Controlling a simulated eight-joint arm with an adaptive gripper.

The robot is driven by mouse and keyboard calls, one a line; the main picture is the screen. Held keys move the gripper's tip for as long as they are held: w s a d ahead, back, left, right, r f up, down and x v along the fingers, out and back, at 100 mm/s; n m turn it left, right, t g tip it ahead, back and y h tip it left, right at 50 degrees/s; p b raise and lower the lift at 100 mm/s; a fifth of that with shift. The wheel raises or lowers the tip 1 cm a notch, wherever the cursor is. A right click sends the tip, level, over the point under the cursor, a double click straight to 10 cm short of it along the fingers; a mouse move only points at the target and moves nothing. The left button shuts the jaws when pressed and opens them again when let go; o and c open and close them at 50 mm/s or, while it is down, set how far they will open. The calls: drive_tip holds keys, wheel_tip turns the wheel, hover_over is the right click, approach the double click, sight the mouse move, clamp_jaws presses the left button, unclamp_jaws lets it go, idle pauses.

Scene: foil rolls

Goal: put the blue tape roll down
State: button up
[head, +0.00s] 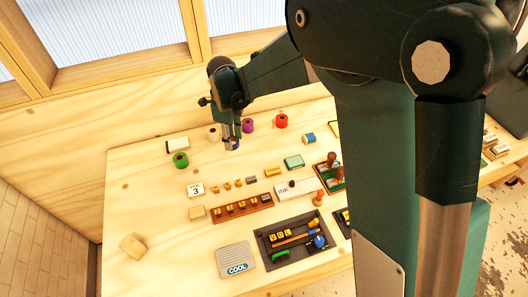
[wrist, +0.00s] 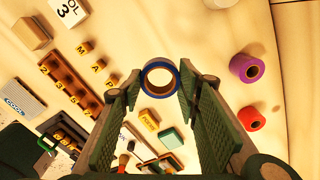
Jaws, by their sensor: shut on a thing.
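The blue tape roll (wrist: 160,91) has a blue outside and a pale tan inner ring. In the wrist view it sits between the tips of my gripper (wrist: 161,74), which is shut on its sides. In the head view my gripper (head: 231,138) points down at the back of the table, with the blue roll (head: 234,145) at its tips. The roll is low over the wooden table (head: 135,205); I cannot tell whether it touches the surface.
Near the gripper stand a white roll (head: 214,134), a purple roll (head: 248,126), a red roll (head: 281,121) and a green roll (head: 181,160). Another blue roll (head: 308,138) lies to the right. Letter blocks and a dark tray (head: 262,246) fill the front; the table's left side is mostly clear.

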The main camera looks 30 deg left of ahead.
drive_tip(key=w+d+m, duration=0.2)
drive_tip(key=w+d, duration=0.8)
drive_tip(key=shift+d+r+m, duration=0.15)
drive_tip(key=shift+d+m, duration=0.15)
drive_tip(key=shift+d, duration=0.05)
hover_over(267, 152)
drive_tip(key=shift+s+d+f, duration=0.1)
drive_tip(key=shift+d+f, duration=0.05)
drive_tip(key=shift+f, duration=3)
drive_tip(key=shift+f, duration=0.1)
drive_tip(key=shift+f, duration=1.8)
drive_tip(key=shift+f, duration=0.1)
drive_tip(key=o, duration=0.9)
